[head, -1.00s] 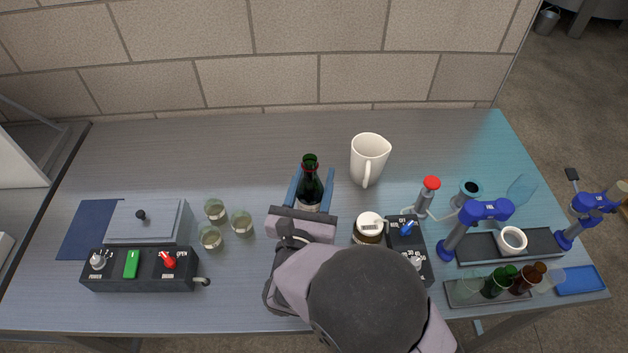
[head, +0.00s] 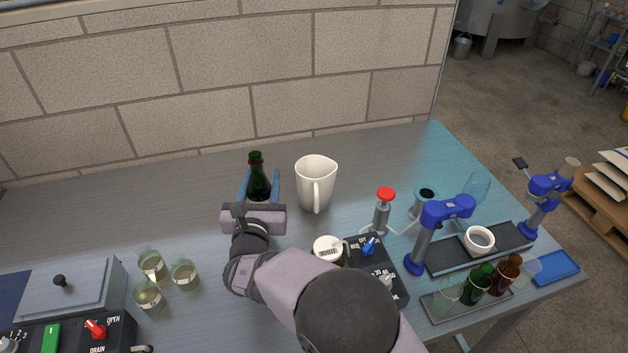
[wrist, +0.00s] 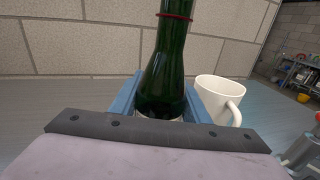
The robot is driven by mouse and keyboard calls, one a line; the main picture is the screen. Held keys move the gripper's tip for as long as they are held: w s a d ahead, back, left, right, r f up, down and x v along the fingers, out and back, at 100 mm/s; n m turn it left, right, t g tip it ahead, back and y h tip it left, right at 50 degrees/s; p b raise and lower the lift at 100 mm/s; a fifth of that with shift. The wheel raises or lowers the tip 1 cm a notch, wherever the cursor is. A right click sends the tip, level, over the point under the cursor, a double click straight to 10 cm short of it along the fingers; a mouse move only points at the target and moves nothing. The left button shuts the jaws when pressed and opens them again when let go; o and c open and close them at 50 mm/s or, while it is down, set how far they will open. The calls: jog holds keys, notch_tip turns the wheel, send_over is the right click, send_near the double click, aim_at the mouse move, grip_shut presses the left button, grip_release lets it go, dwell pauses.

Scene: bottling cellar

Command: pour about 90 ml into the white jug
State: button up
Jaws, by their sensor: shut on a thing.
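My gripper (head: 260,187) is shut on a dark green bottle (head: 257,172), its blue fingers on either side of the body. The bottle (wrist: 163,75) stands upright in the wrist view, with a red ring around its neck; its lower part is hidden behind my gripper. The white jug (head: 312,180) stands upright on the bench just right of the bottle, its handle facing me. The jug (wrist: 217,97) also shows right of the bottle in the wrist view. I cannot see what is inside the jug.
Several small glasses (head: 184,273) stand at the left by a grey lidded box (head: 75,290). Blue clamp stands (head: 424,235) are farther right. Bench behind the jug is clear.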

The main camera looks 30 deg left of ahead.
jog(key=d+b+x, duration=0.1)
jog(key=b+x, duration=0.3)
jog(key=x, duration=0.3)
jog(key=shift+w+f, duration=0.3)
jog(key=shift+w, duration=0.25)
jog(key=shift+d+r, duration=0.1)
